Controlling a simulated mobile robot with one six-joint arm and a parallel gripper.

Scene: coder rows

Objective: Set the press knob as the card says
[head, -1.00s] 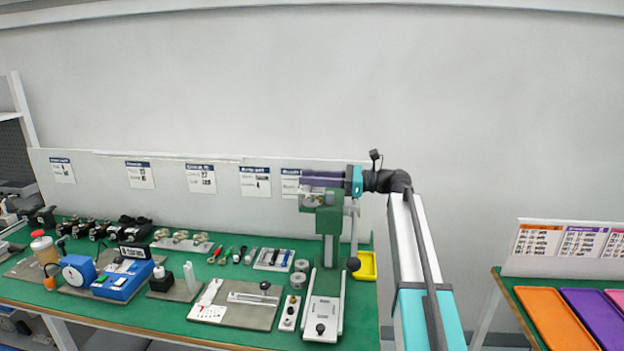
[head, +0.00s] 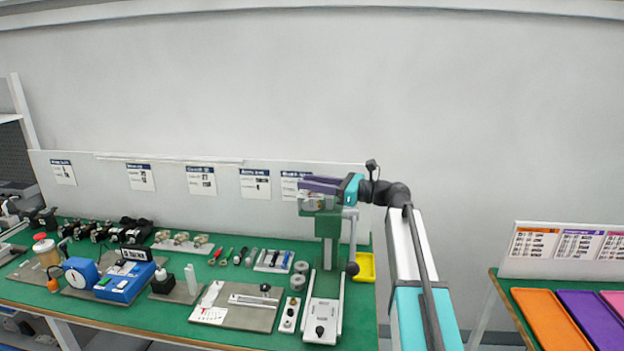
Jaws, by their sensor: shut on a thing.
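The green press (head: 329,222) stands at the right end of the green bench, with a black ball-ended lever (head: 352,268) at its right. My gripper (head: 306,186) reaches in from the right at the press head (head: 320,203). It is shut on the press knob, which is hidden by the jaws. A card (head: 291,184) with a dark heading hangs on the white board just behind and left of the press. Its print is too small to read and my gripper covers part of it.
A yellow tray (head: 366,267) lies right of the press. A grey board with a slide (head: 247,303), small tools and a blue device (head: 124,282) fill the bench to the left. A second table at right holds an orange tray (head: 549,317) and a purple tray (head: 598,316).

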